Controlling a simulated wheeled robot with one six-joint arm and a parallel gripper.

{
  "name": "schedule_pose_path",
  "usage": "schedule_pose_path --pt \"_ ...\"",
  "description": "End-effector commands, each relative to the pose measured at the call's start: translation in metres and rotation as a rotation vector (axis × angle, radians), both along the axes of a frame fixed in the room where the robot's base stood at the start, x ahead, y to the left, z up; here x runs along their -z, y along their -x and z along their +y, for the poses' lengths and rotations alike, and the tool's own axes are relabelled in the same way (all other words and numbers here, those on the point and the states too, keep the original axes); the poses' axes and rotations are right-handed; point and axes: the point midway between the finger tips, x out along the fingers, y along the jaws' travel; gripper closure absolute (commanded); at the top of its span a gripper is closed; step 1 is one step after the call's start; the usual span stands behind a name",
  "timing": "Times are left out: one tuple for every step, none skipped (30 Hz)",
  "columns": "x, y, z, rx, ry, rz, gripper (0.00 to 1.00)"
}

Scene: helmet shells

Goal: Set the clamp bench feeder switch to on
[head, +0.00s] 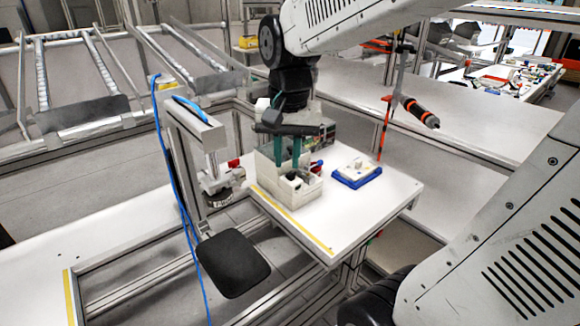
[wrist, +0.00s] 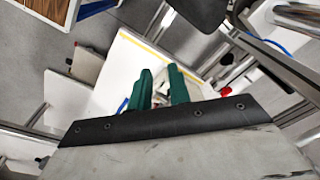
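A beige box-like unit (head: 306,191) with a dark opening in its top stands on the white clamp bench (head: 345,220). My gripper (head: 287,165) points down over this unit, its two green fingers apart with a gap between them. In the wrist view the fingers (wrist: 162,78) are also apart, with a pale part of the unit (wrist: 161,94) partly showing between them. I cannot tell whether the fingertips touch the unit. I cannot make out a switch lever or its position; the fingers cover part of the unit.
A clamp press on a grey post (head: 190,140) stands just left of the unit. A blue tray (head: 352,183) with a white part lies to the right. A black pad (head: 232,263) is in front, and a driver tool (head: 420,112) hangs behind. The bench's front right is clear.

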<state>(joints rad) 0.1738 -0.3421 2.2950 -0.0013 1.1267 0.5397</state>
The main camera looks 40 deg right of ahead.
Motion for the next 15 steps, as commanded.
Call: schedule_pose_path --pt "0.006 -0.023 -0.015 0.11 -0.007 0.016 0.81" --pt "0.01 -0.035 -0.024 0.179 -0.011 0.02 0.81" --pt "0.015 -0.052 -0.035 0.268 -0.015 0.024 0.81" --pt "0.02 -0.063 -0.044 0.332 -0.018 0.029 0.81" --pt "0.025 -0.073 -0.052 0.393 -0.021 0.033 0.81" --pt "0.032 -0.087 -0.063 0.468 -0.024 0.037 0.81" --pt "0.037 -0.095 -0.071 0.523 -0.026 0.039 0.81" --pt "0.042 -0.103 -0.078 0.571 -0.028 0.042 0.81" --pt "0.048 -0.112 -0.087 0.629 -0.03 0.044 0.81" --pt "0.053 -0.118 -0.093 0.668 -0.031 0.046 0.81" --pt "0.057 -0.123 -0.098 0.702 -0.032 0.048 0.81" --pt "0.061 -0.129 -0.103 0.74 -0.034 0.05 0.81" --pt "0.064 -0.132 -0.107 0.764 -0.035 0.051 0.81" --pt "0.067 -0.135 -0.11 0.784 -0.035 0.052 0.81" --pt "0.07 -0.137 -0.113 0.803 -0.036 0.053 0.81"
